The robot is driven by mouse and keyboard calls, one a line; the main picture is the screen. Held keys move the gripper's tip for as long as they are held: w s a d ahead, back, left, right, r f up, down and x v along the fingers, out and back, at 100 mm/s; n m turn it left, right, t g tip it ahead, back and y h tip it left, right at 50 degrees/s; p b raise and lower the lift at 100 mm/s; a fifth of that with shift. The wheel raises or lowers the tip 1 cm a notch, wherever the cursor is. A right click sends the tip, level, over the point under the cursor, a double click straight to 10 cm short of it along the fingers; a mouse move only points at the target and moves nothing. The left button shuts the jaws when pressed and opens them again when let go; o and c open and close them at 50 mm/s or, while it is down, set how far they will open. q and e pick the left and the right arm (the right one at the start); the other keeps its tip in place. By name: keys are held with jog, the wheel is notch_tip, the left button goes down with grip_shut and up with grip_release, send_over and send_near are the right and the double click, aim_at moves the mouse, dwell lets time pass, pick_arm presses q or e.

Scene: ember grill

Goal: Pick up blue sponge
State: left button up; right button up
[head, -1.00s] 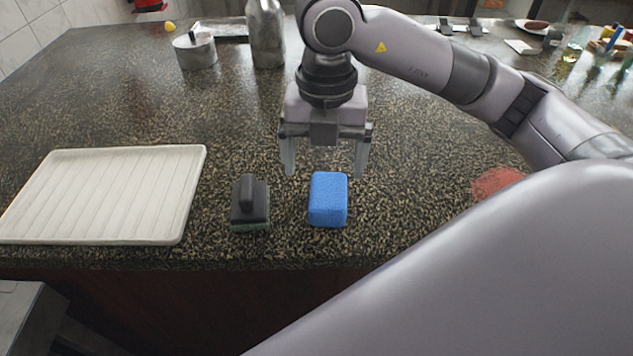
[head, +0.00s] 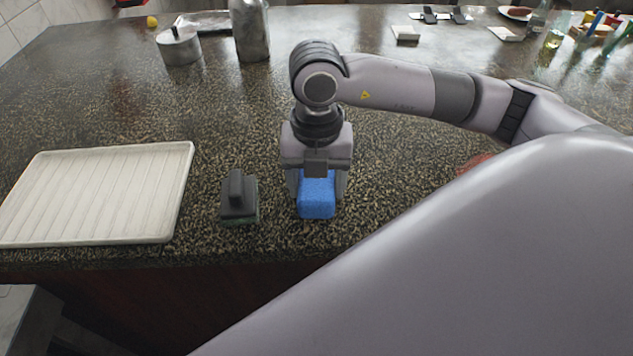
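The blue sponge (head: 317,203) rests on the dark speckled counter near its front edge. My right gripper (head: 317,190) points down over it, with one finger on each side of the sponge. The fingers are very close to its sides; whether they press on it cannot be told. The upper back part of the sponge is hidden under the gripper. My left gripper is not in view.
A dark-handled scrubber (head: 239,198) stands just left of the sponge. A white ribbed tray (head: 100,195) lies further left. A metal pot (head: 180,47) and a metal bottle (head: 250,30) stand at the back. A reddish patch (head: 474,163) shows to the right, partly behind my arm.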

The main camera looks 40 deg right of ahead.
aim_at(316, 181)
jog(key=shift+r, duration=0.1)
notch_tip(316, 181, up, 9)
jog(key=shift+r, duration=0.15)
notch_tip(316, 181, up, 11)
jog(key=shift+f+p, duration=0.2)
jog(key=shift+p, duration=0.85)
jog(key=shift+o, duration=0.4)
jog(key=shift+s+a, duration=0.1)
